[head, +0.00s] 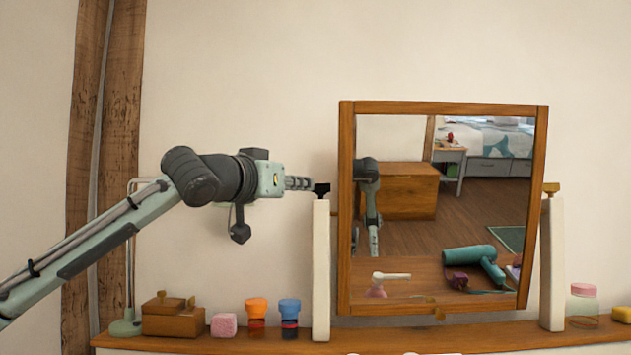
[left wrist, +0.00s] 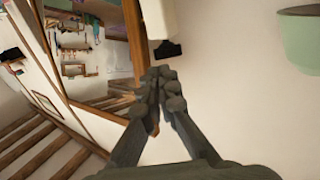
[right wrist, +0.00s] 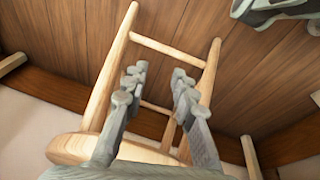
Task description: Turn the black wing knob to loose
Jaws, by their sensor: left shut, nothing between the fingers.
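The black wing knob (head: 321,189) sits at the top of the mirror's left white post (head: 321,270). It also shows as a dark block beside the white post in the left wrist view (left wrist: 167,50). My left gripper (head: 308,184) is shut and empty, its fingertips just left of the knob in the head view. In the left wrist view the closed fingertips (left wrist: 163,86) point toward the knob, with a small gap showing in the picture. I cannot tell whether they touch it. My right gripper (right wrist: 157,86) is open and empty in its own wrist view.
The tilting wood-framed mirror (head: 345,220) stands on the dresser top, with a brass-coloured knob (head: 551,189) on its right post. A wooden box (head: 172,318), pink cube (head: 224,325), two small jars and a lamp stand left of it. A wooden chair (right wrist: 130,75) lies below my right gripper.

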